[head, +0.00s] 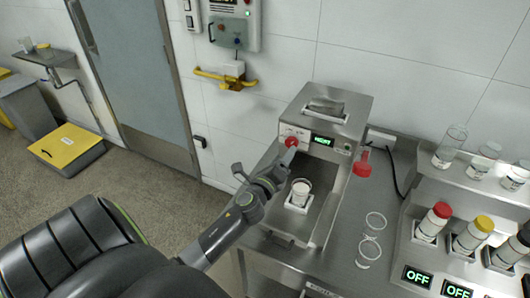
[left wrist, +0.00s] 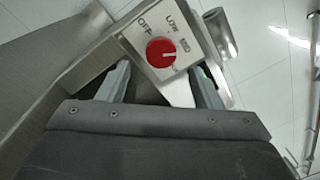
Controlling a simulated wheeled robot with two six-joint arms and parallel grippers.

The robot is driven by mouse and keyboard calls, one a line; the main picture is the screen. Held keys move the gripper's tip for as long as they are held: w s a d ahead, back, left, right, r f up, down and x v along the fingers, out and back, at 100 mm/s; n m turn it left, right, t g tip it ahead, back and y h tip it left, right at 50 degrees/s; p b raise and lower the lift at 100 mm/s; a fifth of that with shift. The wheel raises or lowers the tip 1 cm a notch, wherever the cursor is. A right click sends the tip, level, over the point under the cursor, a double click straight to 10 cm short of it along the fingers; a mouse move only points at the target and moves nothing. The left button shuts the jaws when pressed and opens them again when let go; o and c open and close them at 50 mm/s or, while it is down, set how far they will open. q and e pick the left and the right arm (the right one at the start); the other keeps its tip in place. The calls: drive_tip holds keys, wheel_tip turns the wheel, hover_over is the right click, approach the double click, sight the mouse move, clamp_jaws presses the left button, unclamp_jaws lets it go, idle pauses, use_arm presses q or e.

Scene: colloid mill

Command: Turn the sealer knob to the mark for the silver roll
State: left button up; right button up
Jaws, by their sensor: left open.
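The red knob (head: 291,142) sits on the white panel at the front left of the steel machine (head: 345,110). In the left wrist view the knob (left wrist: 161,52) has a white line pointing right in the picture. OFF, LOW and MID are printed around it; a further mark at its lower right is hard to read. A green display (head: 322,140) beside the knob is lit and appears to read HIGH. My left gripper (head: 287,157) is open just in front of the knob, with its fingers (left wrist: 160,85) apart on either side of the panel. I cannot make out a silver roll.
A white-filled cup (head: 300,188) stands in the machine's bay, below my left gripper. Several capped bottles (head: 434,220) stand in a rack with OFF displays.

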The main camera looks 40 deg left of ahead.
use_arm(q)
drive_tip(key=b+v, duration=0.2)
drive_tip(key=v, duration=1.1)
